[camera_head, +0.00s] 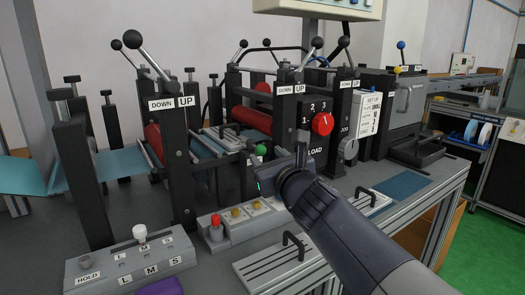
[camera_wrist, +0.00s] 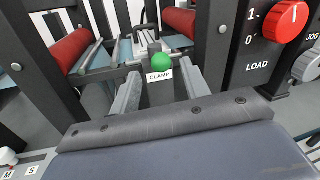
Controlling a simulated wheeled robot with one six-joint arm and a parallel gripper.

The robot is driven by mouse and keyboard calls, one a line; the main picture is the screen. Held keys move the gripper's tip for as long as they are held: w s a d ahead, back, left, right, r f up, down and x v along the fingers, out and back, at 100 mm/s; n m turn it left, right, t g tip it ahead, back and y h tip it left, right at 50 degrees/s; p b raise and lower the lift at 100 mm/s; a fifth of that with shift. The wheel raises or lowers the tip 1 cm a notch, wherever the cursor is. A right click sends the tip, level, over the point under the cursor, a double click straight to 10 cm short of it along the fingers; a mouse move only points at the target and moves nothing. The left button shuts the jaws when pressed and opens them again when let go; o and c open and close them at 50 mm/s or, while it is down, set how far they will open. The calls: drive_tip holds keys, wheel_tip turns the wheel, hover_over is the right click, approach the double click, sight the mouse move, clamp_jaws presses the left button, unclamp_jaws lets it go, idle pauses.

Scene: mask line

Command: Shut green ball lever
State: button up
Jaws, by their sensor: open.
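The green ball (camera_head: 261,149) tops a lever on the machine, in the middle of the head view. In the wrist view the green ball (camera_wrist: 157,62) sits just above a white CLAMP label (camera_wrist: 160,76), near the picture's middle. My gripper (camera_head: 280,165) is in front of the ball in the head view, just below and right of it. In the wrist view my gripper (camera_wrist: 158,78) is open, its grey fingers to either side below the ball. I see no contact with the ball. Most of the lever's shaft is hidden.
A red LOAD dial (camera_head: 322,124) stands close to the right of my gripper. Black posts with DOWN/UP labels (camera_head: 174,102) and red rollers (camera_head: 251,118) surround the lever. A button box with a red knob (camera_head: 215,221) lies below left, and a HOLD panel (camera_head: 130,262) further left.

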sight(262, 152)
drive_tip(key=p+v, duration=0.1)
drive_tip(key=v, duration=0.4)
drive_tip(key=shift+s, duration=0.25)
drive_tip(key=shift+w, duration=0.1)
drive_tip(key=b+x, duration=0.1)
drive_tip(key=x, duration=0.9)
drive_tip(key=shift+w+b, duration=0.3)
drive_tip(key=shift+w, duration=0.1)
drive_tip(key=shift+s, duration=0.15)
